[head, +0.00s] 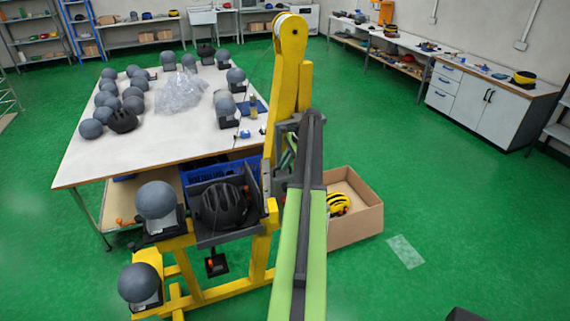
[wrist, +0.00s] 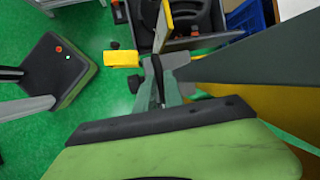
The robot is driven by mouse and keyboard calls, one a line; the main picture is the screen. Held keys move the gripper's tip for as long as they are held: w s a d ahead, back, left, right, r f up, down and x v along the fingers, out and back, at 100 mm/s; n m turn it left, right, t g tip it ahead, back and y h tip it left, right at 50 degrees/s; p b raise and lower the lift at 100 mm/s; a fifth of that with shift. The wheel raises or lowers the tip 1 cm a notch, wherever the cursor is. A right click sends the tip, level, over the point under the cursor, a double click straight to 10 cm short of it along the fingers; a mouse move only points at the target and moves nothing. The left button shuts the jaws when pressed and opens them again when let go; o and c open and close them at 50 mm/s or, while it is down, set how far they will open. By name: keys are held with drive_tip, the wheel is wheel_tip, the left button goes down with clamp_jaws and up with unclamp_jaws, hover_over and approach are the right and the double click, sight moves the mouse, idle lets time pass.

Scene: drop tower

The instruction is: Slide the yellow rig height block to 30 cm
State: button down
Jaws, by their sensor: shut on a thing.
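The yellow drop rig (head: 283,95) stands in the middle of the head view, with a wheel at its top. My arm covers much of its post there. In the wrist view a small yellow block (wrist: 122,58) sticks out left of my gripper (wrist: 158,72), with dark knobs near it. The grey-green fingers are closed around a narrow dark part beside the yellow block. Its join to the block is hard to see. I cannot read any height scale. In the head view the fingers are mostly hidden behind my arm.
A black helmet (head: 223,206) sits on the rig's base. Grey headforms (head: 155,200) stand at its left. A white table (head: 80,165) with several headforms and helmets is behind. A cardboard box (head: 362,222) with a yellow helmet (head: 339,204) is at right. Green floor is clear farther right.

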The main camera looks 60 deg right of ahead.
drive_tip(key=shift+s, duration=0.1)
drive_tip(key=c, duration=1.7)
unclamp_jaws()
